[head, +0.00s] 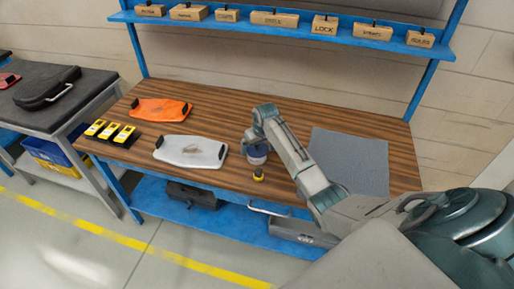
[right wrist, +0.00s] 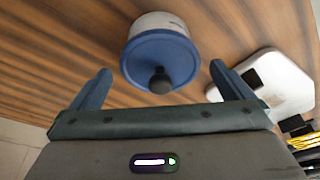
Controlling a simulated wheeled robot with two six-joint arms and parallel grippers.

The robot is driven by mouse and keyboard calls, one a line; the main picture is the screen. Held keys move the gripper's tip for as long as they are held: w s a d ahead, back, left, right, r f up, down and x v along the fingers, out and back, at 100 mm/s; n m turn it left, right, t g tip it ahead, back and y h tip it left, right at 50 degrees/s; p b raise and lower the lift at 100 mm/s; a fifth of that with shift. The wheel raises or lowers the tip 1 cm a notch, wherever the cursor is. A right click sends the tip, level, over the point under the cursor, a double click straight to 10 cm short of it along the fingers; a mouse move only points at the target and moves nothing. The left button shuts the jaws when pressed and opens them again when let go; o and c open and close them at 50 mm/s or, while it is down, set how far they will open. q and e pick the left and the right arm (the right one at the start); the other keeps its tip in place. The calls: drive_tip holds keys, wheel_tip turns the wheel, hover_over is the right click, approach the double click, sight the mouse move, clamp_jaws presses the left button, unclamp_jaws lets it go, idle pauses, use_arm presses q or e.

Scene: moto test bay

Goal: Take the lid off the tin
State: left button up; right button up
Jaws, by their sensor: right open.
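The tin (head: 257,160) stands on the wooden bench, partly hidden by my right arm in the head view. In the right wrist view, the pale tin (right wrist: 150,22) has its blue lid (right wrist: 140,62) on, with a round black knob (right wrist: 160,80) on the lid. My right gripper (head: 252,140) is at the tin. In the right wrist view, my right gripper (right wrist: 160,69) is open, its two blue fingers spread wide to either side of the knob, with nothing between them seen to be gripped. My left gripper is not in view.
A white tray (head: 190,152), an orange tray (head: 160,110) and yellow-and-black devices (head: 110,130) lie to the left. A grey mat (head: 350,160) lies to the right. A blue shelf (head: 290,31) with boxes hangs above.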

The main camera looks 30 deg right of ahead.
drive_tip(key=c, duration=0.9)
drive_tip(key=shift+r, duration=0.1)
